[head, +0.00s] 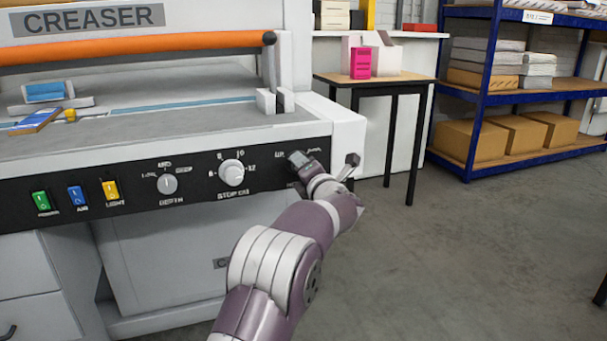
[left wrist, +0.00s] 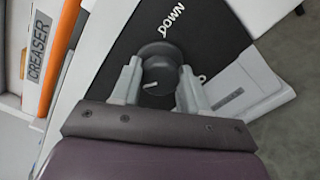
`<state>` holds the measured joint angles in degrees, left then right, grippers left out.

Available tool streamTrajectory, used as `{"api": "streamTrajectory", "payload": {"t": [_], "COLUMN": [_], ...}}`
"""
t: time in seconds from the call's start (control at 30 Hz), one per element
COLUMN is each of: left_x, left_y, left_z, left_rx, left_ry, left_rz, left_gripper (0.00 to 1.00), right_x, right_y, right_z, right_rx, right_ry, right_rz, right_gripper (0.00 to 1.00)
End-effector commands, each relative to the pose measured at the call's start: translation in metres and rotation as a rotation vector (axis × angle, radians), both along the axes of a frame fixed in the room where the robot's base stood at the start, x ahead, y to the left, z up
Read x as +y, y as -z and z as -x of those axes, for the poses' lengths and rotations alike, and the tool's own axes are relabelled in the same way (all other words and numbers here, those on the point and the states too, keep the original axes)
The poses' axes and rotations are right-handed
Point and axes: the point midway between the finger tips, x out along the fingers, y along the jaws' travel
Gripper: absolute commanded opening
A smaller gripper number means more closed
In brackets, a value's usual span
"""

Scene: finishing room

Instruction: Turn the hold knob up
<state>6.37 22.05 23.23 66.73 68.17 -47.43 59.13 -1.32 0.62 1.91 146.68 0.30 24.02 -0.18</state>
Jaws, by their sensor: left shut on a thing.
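The hold knob (left wrist: 160,54) is a dark grey round knob at the right end of the black control panel (head: 130,192). In the left wrist view a short white pointer mark shows on it, and the word DOWN is printed beside it. My left gripper (left wrist: 159,88) has one finger on each side of the knob and is shut on it. My right gripper is not in view.
Left along the panel are a white stop knob (head: 232,173), a depth knob (head: 168,184) and green (head: 41,201), blue (head: 77,195) and yellow (head: 111,190) switches. A lever (head: 349,166) sticks out right of my gripper.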

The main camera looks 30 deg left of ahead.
Motion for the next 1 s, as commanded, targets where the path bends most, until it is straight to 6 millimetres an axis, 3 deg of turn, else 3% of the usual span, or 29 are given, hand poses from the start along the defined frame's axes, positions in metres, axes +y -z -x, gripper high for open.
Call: {"api": "streamTrajectory", "payload": {"t": [0.53,0.57,0.63,1.0], "left_x": [0.0002,0.0002,0.0002,-0.0050], "left_y": [0.0019,0.0019,0.0018,-0.0012], "left_z": [0.0001,0.0001,0.0001,0.0039], "left_rx": [-0.016,-0.016,-0.016,-0.018], "left_ry": [0.000,0.000,-0.001,0.000], "left_rz": [0.018,0.018,0.018,0.016], "left_gripper": [0.14,0.47,0.69,0.69], "right_x": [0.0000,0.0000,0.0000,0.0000], "right_y": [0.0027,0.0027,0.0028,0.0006], "right_z": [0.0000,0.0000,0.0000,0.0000], "right_rx": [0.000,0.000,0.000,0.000], "right_ry": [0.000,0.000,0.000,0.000], "right_rz": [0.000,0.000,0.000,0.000], "right_gripper": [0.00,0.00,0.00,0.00]}}
